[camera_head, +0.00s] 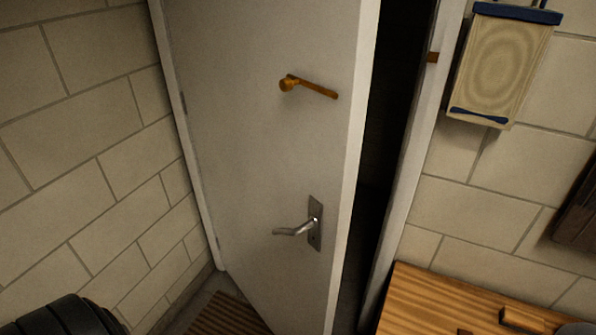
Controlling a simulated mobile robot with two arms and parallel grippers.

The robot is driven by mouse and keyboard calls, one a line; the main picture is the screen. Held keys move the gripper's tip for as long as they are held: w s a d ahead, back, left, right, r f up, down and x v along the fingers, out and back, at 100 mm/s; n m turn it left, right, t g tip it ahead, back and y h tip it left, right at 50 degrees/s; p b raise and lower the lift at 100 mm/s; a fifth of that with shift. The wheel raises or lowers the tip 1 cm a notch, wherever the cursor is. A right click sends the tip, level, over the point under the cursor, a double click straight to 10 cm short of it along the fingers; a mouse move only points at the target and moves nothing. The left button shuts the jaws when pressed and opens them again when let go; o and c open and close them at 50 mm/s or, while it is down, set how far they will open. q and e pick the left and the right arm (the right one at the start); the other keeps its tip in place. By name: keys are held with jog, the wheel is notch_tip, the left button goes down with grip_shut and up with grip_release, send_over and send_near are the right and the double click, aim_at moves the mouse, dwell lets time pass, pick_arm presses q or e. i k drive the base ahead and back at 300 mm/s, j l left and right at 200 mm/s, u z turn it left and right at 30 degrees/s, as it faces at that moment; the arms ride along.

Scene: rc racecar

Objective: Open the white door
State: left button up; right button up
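The white door (230,120) stands partly open in the middle of the head view. Its hinge side is on the left, and a dark gap (385,130) shows between its right edge and the white frame (415,140). A silver lever handle (295,230) on a grey plate sits on the door's lower part. An orange-brown bar latch (308,87) is mounted above it. Neither of my grippers can be made out in this view, and nothing is seen touching the door or the handle.
A wooden surface (440,300) with small items stands at the lower right, near the frame. A wooden board with blue strips (500,65) hangs on the right block wall. A slatted brown mat (225,315) lies on the floor before the door. A dark rounded object (65,318) is at the lower left.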

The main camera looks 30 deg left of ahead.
aim_at(269, 158)
jog(key=u, duration=1.15)
